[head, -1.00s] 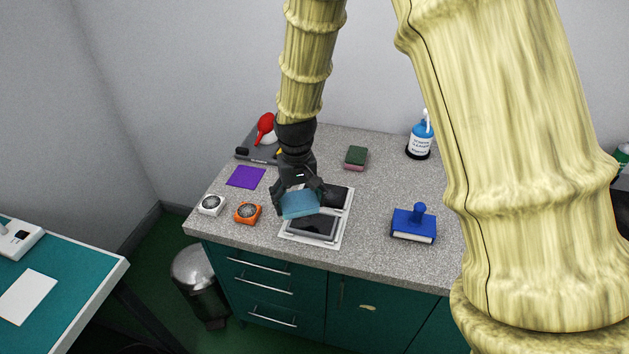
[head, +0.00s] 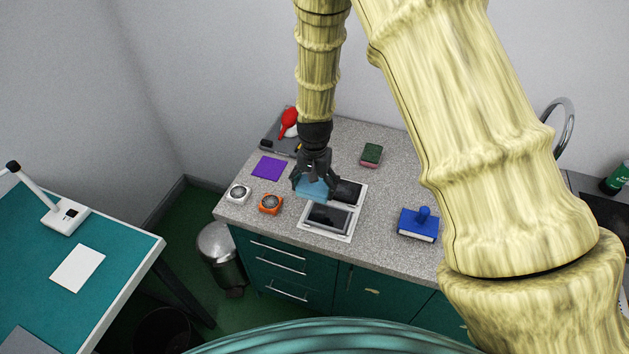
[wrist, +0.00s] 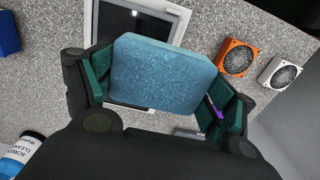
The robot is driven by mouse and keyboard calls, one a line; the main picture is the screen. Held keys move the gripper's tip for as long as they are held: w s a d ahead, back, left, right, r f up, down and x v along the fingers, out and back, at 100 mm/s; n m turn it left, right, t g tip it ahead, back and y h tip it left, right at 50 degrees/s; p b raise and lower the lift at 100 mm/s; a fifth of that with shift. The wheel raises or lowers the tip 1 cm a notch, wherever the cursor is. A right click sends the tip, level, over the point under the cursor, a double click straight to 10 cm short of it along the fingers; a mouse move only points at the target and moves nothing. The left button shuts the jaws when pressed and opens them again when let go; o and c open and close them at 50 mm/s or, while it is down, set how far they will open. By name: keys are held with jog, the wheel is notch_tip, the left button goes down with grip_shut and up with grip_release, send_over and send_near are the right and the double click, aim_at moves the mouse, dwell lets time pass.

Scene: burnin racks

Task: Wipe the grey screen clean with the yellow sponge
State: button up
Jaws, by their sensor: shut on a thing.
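My gripper (head: 314,180) is shut on a light blue sponge-like block (head: 312,189); no yellow sponge shows. In the wrist view the block (wrist: 163,72) sits between the two fingers of my gripper (wrist: 160,88). The grey screen (head: 328,218) lies flat on the counter in a white frame (head: 304,228), with dark smudges on it. The block hangs over the frame's far left part, behind the screen; I cannot tell how high. In the wrist view the block hides part of the screen (wrist: 130,20). A second dark panel (head: 349,192) lies behind the screen.
An orange fan (head: 270,204) and a white fan (head: 239,193) stand left of the frame. A purple cloth (head: 269,167) lies behind them. A blue-handled block (head: 419,224) stands right. A green-and-pink sponge (head: 371,155) lies at the back. Counter between is clear.

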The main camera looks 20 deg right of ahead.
aim_at(319, 209)
jog(key=shift+f+b, duration=2)
jog(key=shift+f, duration=1.85)
jog(key=shift+d+r, duration=0.1)
jog(key=shift+d, duration=0.15)
jog(key=shift+c, duration=0.4)
jog(key=shift+s+d+f, duration=0.25)
jog(key=shift+s+d, duration=0.65)
jog(key=shift+d, duration=0.05)
jog(key=shift+s+d+r, duration=0.1)
jog(key=shift+s+d, duration=0.1)
jog(key=shift+d, duration=0.1)
jog(key=shift+w+a+r, duration=0.15)
jog(key=shift+w+a, duration=0.25)
jog(key=shift+a, duration=0.25)
jog(key=shift+w+a+f, duration=0.2)
jog(key=shift+w+a, duration=0.1)
jog(key=shift+w+a+r, duration=0.15)
jog(key=shift+w+a, duration=0.2)
jog(key=shift+a, duration=0.15)
jog(key=shift+r+p, duration=0.25)
jog(key=shift+p, duration=0.2)
jog(key=shift+r+p, duration=1.65)
jog(key=shift+r, duration=2.05)
